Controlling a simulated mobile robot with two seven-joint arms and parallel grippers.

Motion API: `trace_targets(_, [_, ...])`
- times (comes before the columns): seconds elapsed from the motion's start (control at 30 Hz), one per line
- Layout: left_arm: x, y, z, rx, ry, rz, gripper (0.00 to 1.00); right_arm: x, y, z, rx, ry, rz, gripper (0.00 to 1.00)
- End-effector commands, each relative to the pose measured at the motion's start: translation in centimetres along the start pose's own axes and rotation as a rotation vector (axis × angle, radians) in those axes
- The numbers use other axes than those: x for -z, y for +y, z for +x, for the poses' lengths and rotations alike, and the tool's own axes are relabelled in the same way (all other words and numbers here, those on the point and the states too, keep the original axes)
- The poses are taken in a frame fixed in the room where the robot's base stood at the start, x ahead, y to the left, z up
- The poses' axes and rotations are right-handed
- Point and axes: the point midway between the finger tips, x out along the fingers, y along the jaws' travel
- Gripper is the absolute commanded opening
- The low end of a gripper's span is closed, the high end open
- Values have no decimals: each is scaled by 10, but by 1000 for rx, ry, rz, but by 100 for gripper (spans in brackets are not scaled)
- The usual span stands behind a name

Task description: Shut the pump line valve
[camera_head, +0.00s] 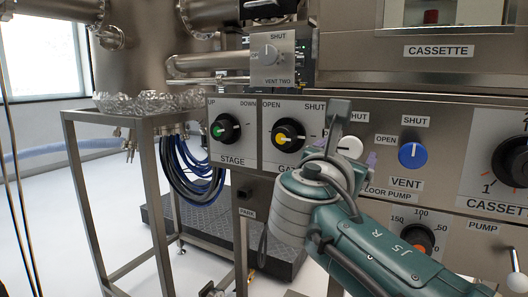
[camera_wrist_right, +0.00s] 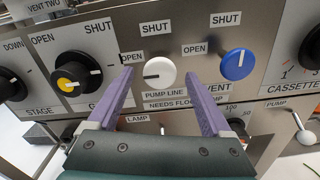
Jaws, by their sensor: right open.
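The pump line valve is a white round knob (camera_wrist_right: 160,73) on the steel panel, above its PUMP LINE label (camera_wrist_right: 164,95). Its dark pointer line lies level, pointing left toward the OPEN label (camera_wrist_right: 132,58); SHUT is printed above it. My right gripper (camera_wrist_right: 159,84) is open, its two purple fingers to the left and right of the knob in the wrist view. I cannot tell whether they touch it. In the head view the white knob (camera_head: 349,147) shows just beyond my right gripper (camera_head: 345,153), which hides part of its labels. My left gripper is not in view.
The blue VENT knob (camera_head: 412,155) is close on the right, its pointer up toward SHUT. The black gate knob with a yellow centre (camera_head: 287,139) is on the left. The VENT TWO box (camera_head: 275,57) juts out above left.

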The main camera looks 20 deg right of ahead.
Motion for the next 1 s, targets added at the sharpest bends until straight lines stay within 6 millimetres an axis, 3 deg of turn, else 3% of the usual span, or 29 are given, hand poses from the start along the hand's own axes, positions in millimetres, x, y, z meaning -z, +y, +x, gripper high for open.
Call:
trace_targets(0.2, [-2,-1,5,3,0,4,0,1,0,22,-1,0,2,84])
trace_targets(0.5, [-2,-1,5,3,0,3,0,0,0,24,0,1,2,82])
trace_targets(1.0, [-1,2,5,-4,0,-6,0,0,0,24,0,1,2,26])
